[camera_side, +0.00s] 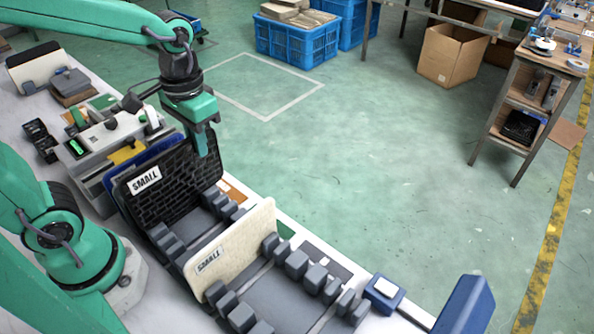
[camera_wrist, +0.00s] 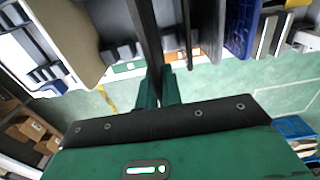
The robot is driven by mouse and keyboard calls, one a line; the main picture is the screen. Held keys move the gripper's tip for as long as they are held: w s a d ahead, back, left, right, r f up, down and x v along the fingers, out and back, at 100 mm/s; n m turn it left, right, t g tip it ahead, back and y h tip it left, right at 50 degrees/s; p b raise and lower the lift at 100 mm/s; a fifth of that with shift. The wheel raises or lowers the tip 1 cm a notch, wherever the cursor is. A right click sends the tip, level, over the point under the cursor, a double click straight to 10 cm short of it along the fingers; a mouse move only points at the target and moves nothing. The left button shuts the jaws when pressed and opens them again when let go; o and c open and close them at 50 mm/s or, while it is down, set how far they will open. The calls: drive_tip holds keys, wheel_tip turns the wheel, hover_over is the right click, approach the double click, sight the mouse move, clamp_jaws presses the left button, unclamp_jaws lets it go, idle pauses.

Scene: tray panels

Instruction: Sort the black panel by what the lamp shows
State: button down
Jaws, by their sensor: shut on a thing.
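The black panel (camera_side: 175,185), with a brick-like texture and a white SMALL label, stands near upright at the left end of the grey slotted rack. My gripper (camera_side: 207,142) is shut on its upper right edge. In the wrist view my gripper's fingers (camera_wrist: 158,92) close on the thin dark edge of the panel (camera_wrist: 145,40). A blue box with a white top (camera_side: 384,290) sits near the rack's right end; I cannot tell if it is the lamp. A small green light (camera_side: 76,147) glows on the grey machine at the left. The black panel's lower edge is partly hidden.
A cream panel (camera_side: 240,248), also labelled SMALL, stands in the rack (camera_side: 275,300) to the right. A blue panel (camera_side: 125,170) stands just behind the black one. A blue block (camera_side: 465,305) is at the lower right.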

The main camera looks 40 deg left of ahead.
sight(209, 185)
drive_tip(key=shift+f, duration=3.6)
drive_tip(key=shift+f, duration=0.45)
drive_tip(key=c, duration=1.5)
unclamp_jaws()
drive_tip(key=shift+r, duration=0.1)
wheel_tip(209, 185, up, 8)
